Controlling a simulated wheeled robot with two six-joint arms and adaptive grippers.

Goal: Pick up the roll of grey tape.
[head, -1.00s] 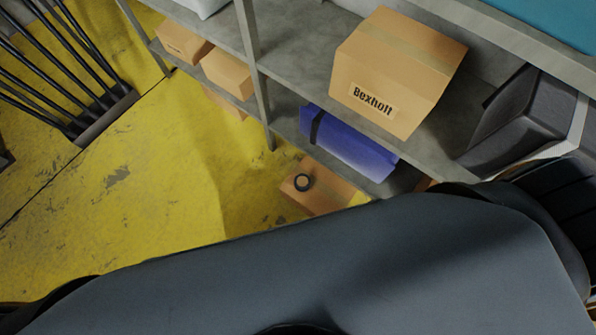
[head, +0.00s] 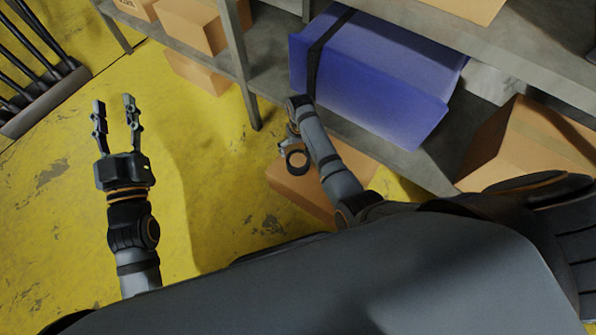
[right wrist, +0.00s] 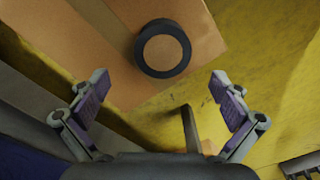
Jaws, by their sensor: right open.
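The roll of grey tape (head: 288,165) is a small dark ring lying on top of a low cardboard box (head: 295,194) beside the shelf. In the right wrist view the tape (right wrist: 163,73) lies just beyond the fingertips, centred between them, and no finger touches it. My right gripper (right wrist: 158,77) is open and empty above the box's edge. In the head view its fingers are mostly hidden behind my right arm, close to the tape. My left gripper (head: 115,101) is open and empty over the yellow floor at left.
A grey shelf (head: 265,85) runs along the back, with its post (head: 238,65) left of the tape. A blue strapped bundle (head: 385,75) lies on the shelf. Another carton (head: 540,145) stands at right. A black rack (head: 45,95) is at far left. The yellow floor between is clear.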

